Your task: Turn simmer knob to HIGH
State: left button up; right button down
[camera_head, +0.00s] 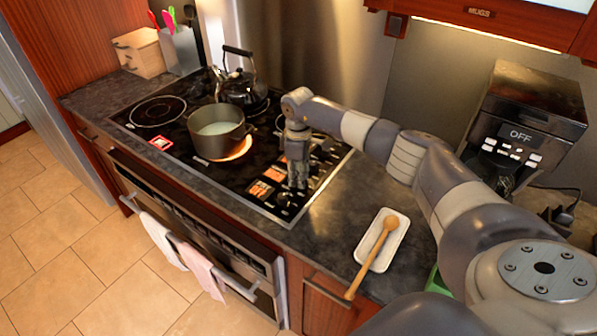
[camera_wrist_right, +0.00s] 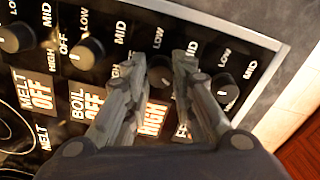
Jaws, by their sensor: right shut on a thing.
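The simmer knob seems to be the dark round knob (camera_wrist_right: 160,72) between my right gripper's fingers in the right wrist view; its name label is hidden. My right gripper (camera_wrist_right: 160,62) is shut on this knob, one finger on each side. Below it, a lit display (camera_wrist_right: 152,118) reads HIGH. In the head view my right gripper (camera_head: 297,187) points down at the cooktop's front right, covering the held knob. The cooktop (camera_head: 190,175) is black glass. My left gripper is not in view.
Other knobs sit close on both sides, including one on the left (camera_wrist_right: 87,52) and one on the right (camera_wrist_right: 226,90). A grey pot (camera_head: 216,132) stands on a glowing burner, with a kettle (camera_head: 242,88) behind. A wooden spoon (camera_head: 375,252) lies on a white rest (camera_head: 392,247).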

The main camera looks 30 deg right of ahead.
jog(key=shift+m, duration=0.6)
jog(key=c, duration=1.3)
grip_release()
jog(key=shift+c, duration=0.2)
notch_tip(320, 180, up, 12)
